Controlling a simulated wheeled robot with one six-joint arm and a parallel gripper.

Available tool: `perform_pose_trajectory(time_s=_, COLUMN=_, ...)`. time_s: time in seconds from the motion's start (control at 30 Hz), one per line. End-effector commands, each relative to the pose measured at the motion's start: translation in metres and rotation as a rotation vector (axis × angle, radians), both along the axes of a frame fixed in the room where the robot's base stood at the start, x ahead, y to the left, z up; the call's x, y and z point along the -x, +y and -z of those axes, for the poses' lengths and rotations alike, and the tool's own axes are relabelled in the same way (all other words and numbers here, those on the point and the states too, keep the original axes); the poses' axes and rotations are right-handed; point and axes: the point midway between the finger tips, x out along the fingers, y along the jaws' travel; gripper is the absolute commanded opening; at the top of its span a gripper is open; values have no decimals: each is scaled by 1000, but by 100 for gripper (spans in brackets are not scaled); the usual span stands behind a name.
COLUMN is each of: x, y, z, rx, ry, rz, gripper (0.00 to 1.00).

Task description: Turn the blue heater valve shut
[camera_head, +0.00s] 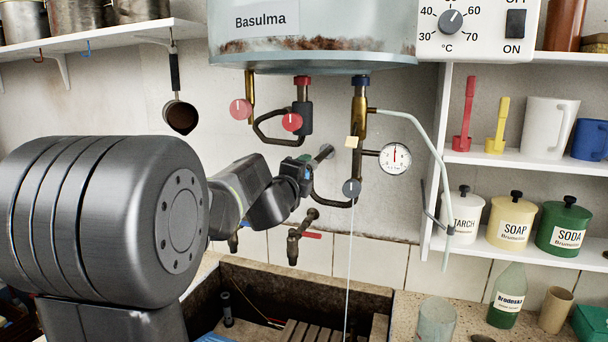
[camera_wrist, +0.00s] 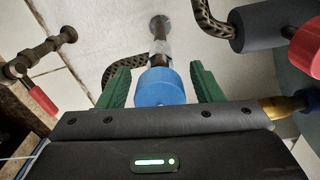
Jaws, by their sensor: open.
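The blue heater valve (camera_wrist: 160,88) shows in the wrist view as a round blue knob on a short metal stem that runs to the wall. My gripper (camera_wrist: 160,74) has its two green fingers apart, one on each side of the knob. A gap shows between the knob and each finger, wider on the right. In the camera_head view my gripper (camera_head: 304,171) is below the boiler, in front of the wall pipe. The arm and gripper hide most of the knob and the fingers there.
The boiler (camera_head: 315,30) hangs above, with red knobs (camera_head: 292,122) and a round gauge (camera_head: 394,158) close by. A grey knob (camera_head: 351,188) sits right of my gripper. A tap (camera_head: 299,238) with a red lever (camera_wrist: 40,98) is below it. The stone trough (camera_head: 375,298) lies underneath.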

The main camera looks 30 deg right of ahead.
Motion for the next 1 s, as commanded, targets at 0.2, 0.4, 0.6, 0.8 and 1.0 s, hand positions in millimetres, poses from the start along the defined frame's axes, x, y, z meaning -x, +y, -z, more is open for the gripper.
perform_pose_trajectory(time_s=0.2, x=23, y=30, z=-1, rx=1, ry=-3, rz=-2, gripper=59)
perform_pose_trajectory(time_s=0.4, x=48, y=60, z=-1, rx=0, ry=-2, rz=-2, gripper=59)
perform_pose_trajectory(time_s=0.6, x=67, y=85, z=-2, rx=0, ry=-2, rz=-2, gripper=59)
perform_pose_trajectory(time_s=0.8, x=77, y=98, z=-1, rx=0, ry=-1, rz=-2, gripper=59)
perform_pose_trajectory(time_s=1.0, x=79, y=100, z=0, rx=-1, ry=0, rz=-1, gripper=59)
